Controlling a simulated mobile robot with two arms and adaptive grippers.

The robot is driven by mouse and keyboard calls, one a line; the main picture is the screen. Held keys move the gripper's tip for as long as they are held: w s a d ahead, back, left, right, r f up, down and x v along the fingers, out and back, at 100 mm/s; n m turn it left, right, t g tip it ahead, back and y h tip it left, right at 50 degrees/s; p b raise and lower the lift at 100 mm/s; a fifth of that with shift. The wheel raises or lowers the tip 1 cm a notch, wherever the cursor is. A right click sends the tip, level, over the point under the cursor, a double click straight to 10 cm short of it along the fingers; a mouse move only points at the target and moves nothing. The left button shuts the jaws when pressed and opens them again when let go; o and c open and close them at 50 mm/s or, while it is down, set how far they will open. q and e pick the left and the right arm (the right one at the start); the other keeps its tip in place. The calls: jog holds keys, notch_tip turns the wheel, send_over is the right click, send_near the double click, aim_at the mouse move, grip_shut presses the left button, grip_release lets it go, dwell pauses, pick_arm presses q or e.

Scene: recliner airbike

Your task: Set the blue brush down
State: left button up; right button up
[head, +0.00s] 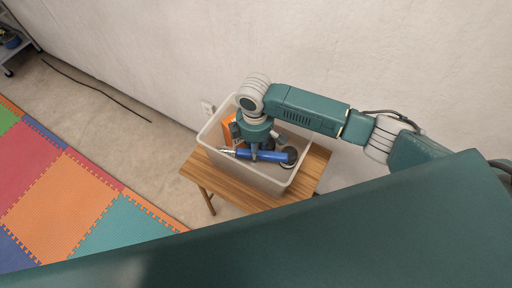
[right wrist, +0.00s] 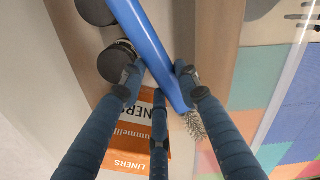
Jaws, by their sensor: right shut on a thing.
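The blue brush (head: 263,155) lies roughly level across the mouth of a pale, translucent bin (head: 214,121). My right gripper (head: 254,150) comes down from above and is shut on the brush. In the right wrist view the blue handle (right wrist: 150,48) passes between the fingers of the gripper (right wrist: 158,78), and the grey bristles (right wrist: 195,125) stick out past them. I cannot tell whether the brush touches anything in the bin. My left gripper is not in view.
The bin stands on a small wooden table (head: 200,169) by the wall. It holds an orange box of liners (right wrist: 135,128) and dark round items (right wrist: 117,62). Coloured floor mats (head: 60,200) lie to the left. Bare floor lies between the mats and table.

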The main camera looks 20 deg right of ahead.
jog(key=shift+f, duration=0.55)
jog(key=o, duration=1.2)
jog(key=shift+r, duration=0.15)
notch_tip(320, 180, up, 13)
jog(key=shift+a+b, duration=0.1)
jog(key=shift+b, duration=0.4)
